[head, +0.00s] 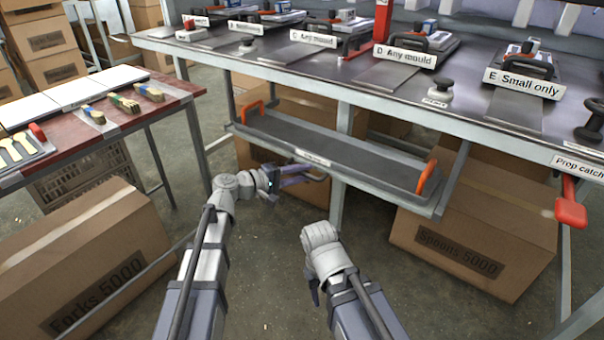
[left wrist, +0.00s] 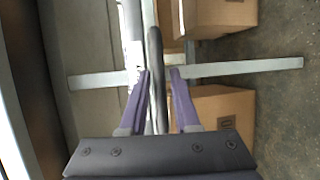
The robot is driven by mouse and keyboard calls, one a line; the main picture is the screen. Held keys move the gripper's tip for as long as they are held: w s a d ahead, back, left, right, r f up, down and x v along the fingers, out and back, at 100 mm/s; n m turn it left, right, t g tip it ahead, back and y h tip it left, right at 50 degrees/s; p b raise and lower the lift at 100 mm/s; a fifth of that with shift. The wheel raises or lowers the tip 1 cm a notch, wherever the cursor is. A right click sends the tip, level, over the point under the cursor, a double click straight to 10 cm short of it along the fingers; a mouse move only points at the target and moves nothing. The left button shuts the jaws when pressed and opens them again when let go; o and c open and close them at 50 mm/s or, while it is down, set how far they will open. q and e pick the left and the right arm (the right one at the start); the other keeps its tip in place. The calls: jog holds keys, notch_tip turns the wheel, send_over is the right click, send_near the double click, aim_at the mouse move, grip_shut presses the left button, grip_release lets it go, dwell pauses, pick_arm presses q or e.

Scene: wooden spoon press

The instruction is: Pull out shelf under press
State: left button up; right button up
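The shelf (head: 340,150) is a long dark tray hanging under the press table, with an orange handle at each end (head: 253,110) (head: 427,178) and a small white label on its front edge. A dark bar handle (left wrist: 155,60) sits at the shelf's front middle. My left gripper (head: 305,178) is at this handle. In the left wrist view, its purple fingers (left wrist: 161,75) are apart with the bar between them, nearer the left finger. My right gripper (head: 315,292) hangs low in front of the shelf, mostly hidden behind its own wrist.
The press table (head: 400,80) carries several labelled moulds. A box marked Spoons 5000 (head: 465,250) stands below the shelf's right end; a Forks 5000 box (head: 90,250) is at left. A red prop catch lever (head: 571,208) hangs at right. The floor before the shelf is clear.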

pick_arm(q)
grip_shut()
dwell(1.1)
